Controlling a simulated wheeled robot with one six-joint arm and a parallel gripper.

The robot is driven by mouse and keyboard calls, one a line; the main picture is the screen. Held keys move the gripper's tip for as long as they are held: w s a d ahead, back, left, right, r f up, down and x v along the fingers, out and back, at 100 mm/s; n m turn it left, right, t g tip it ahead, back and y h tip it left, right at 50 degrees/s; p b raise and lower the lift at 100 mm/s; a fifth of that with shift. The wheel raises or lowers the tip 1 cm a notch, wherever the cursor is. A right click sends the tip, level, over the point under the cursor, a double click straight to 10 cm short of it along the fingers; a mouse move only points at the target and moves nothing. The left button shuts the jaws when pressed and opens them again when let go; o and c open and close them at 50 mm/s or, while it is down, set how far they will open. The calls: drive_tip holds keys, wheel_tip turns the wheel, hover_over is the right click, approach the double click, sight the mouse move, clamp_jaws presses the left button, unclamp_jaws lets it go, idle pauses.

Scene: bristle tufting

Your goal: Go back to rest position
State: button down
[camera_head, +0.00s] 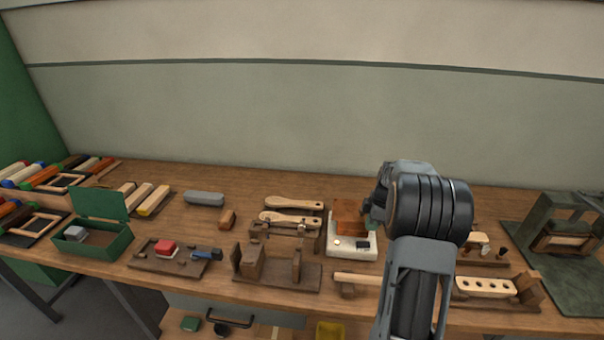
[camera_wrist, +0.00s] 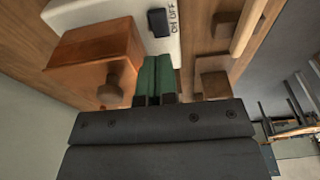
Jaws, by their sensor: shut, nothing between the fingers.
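My gripper (camera_wrist: 157,85) shows in the wrist view with its two green-padded fingers pressed together and nothing between them. It is close to a white switch base (camera_wrist: 183,30) with a black ON/OFF switch and to an orange-brown wooden block (camera_wrist: 85,55) with a round knob. There the white base (camera_head: 345,246) and the wooden block (camera_head: 349,222) stand just left of my arm.
Around the arm on the workbench (camera_head: 180,225) lie wooden brush handles (camera_head: 292,203), a perforated wooden block (camera_head: 484,287), a green open box (camera_head: 95,240) and a dark green press-like stand (camera_head: 560,240). A wall closes the back. The air above the bench looks clear.

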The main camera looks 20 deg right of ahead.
drive_tip(key=shift+m, duration=1)
drive_tip(key=s+a+r+m+t, duration=0.1)
drive_tip(key=s+a+r+m, duration=0.3)
drive_tip(key=s+a, duration=0.5)
drive_tip(key=s+a+r+m+t+h, duration=0.1)
drive_tip(key=s+a+r+m, duration=0.4)
drive_tip(key=a, duration=0.9)
drive_tip(key=s+m, duration=0.1)
drive_tip(key=s, duration=0.2)
drive_tip(key=shift+s+a+r+m+t+h, duration=0.15)
drive_tip(key=shift+s+a+m+t+h, duration=0.15)
drive_tip(key=shift+s+t, duration=0.1)
drive_tip(key=shift+d, duration=0.15)
